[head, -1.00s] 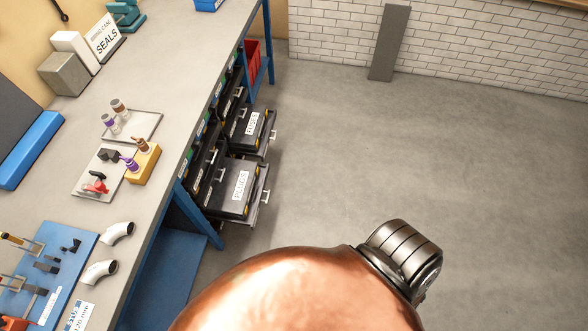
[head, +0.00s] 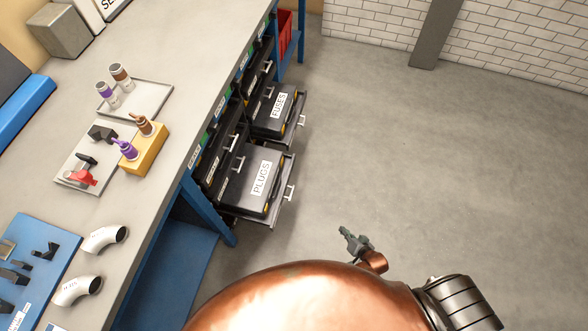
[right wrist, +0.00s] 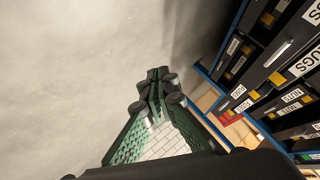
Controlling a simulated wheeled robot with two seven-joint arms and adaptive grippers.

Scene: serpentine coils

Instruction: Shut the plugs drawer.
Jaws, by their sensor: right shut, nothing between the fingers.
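The plugs drawer (head: 281,199) stands pulled out from under the workbench in the head view, with its handle facing right. A black case labelled PLUGS (head: 245,197) lies in it. My right gripper (head: 347,236) is over the open floor, to the right of and lower than the drawer, apart from it. Its fingers are shut and empty. The right wrist view shows the closed fingers (right wrist: 154,84) against grey floor, with part of the PLUGS label at the right edge. My left gripper is not in view.
The fuses drawer (head: 292,131) beyond it is also pulled out, holding a black case labelled FUSES (head: 268,116). A blue bench leg (head: 208,210) stands just nearer than the plugs drawer. The floor (head: 430,170) to the right is clear.

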